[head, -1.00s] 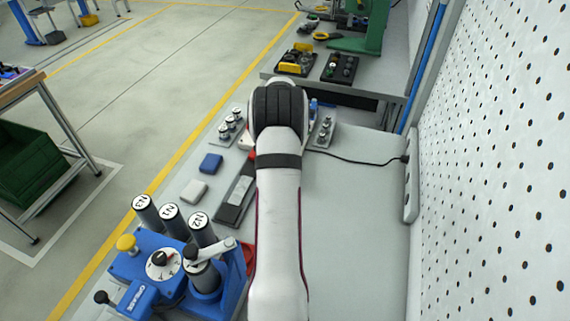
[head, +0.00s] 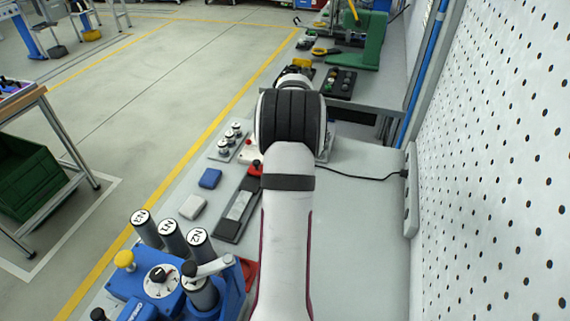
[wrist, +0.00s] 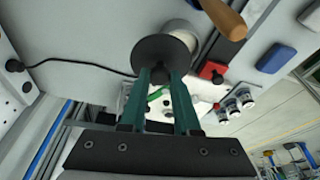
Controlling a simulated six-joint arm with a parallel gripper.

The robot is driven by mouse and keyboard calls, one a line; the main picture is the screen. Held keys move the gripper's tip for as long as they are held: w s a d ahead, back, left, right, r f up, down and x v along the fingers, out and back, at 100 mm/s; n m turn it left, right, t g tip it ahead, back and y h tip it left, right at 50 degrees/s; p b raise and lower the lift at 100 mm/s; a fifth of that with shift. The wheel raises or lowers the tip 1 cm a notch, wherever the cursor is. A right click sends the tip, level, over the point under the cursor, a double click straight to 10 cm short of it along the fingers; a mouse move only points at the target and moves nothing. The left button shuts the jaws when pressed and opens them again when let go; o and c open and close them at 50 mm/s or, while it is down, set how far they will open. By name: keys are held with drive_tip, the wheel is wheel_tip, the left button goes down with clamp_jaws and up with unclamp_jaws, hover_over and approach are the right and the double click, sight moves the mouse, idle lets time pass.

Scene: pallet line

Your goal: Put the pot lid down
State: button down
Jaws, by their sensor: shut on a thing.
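In the wrist view my gripper (wrist: 162,76) has its two green fingers closed on the pot lid (wrist: 160,50), a dark round disc. The part between the fingertips is mostly hidden. Beyond the lid, partly covered by it, is a pale round pot (wrist: 184,34) with a wooden handle (wrist: 223,17). I cannot tell whether the lid touches the pot. In the head view my arm hides the gripper, lid and pot.
On the grey bench stand a blue box (head: 210,178), a pale box (head: 193,207), a dark tray (head: 228,229) and a plate of several knobs (head: 224,150). A blue fixture (head: 130,289) is at front left. A cable (head: 350,175) runs right to a power strip (head: 411,190).

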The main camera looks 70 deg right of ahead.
drive_tip(key=s+a+r, duration=0.2)
drive_tip(key=s+r, duration=0.2)
drive_tip(key=s, duration=0.4)
drive_tip(key=a+f+n+t+y, duration=0.1)
drive_tip(key=a+f+n+y, duration=0.1)
drive_tip(key=a+n, duration=0.65)
drive_tip(key=a+f+n+t+y, duration=0.1)
drive_tip(key=a+f+n+t, duration=0.1)
drive_tip(key=a+n, duration=0.6)
drive_tip(key=shift+n+y, duration=0.3)
drive_tip(key=shift+n, duration=0.45)
drive_tip(key=w+f, duration=0.2)
drive_tip(key=w, duration=0.1)
drive_tip(key=w+d+f, duration=0.1)
drive_tip(key=w+f, duration=0.1)
drive_tip(key=w, duration=0.2)
drive_tip(key=w+f, duration=0.2)
drive_tip(key=w, duration=0.1)
drive_tip(key=shift+w+d+f, duration=0.2)
drive_tip(key=shift+w+d, duration=0.15)
drive_tip(key=shift+w, duration=0.05)
drive_tip(key=x, duration=0.4)
drive_tip(key=shift+s+d+f, duration=0.1)
drive_tip(key=shift+s+d, duration=0.05)
drive_tip(key=shift+s, duration=0.15)
drive_tip(key=shift+f, duration=0.25)
drive_tip(key=c, duration=0.6)
unclamp_jaws()
drive_tip(key=shift+f, duration=0.1)
drive_tip(key=shift+c, duration=0.2)
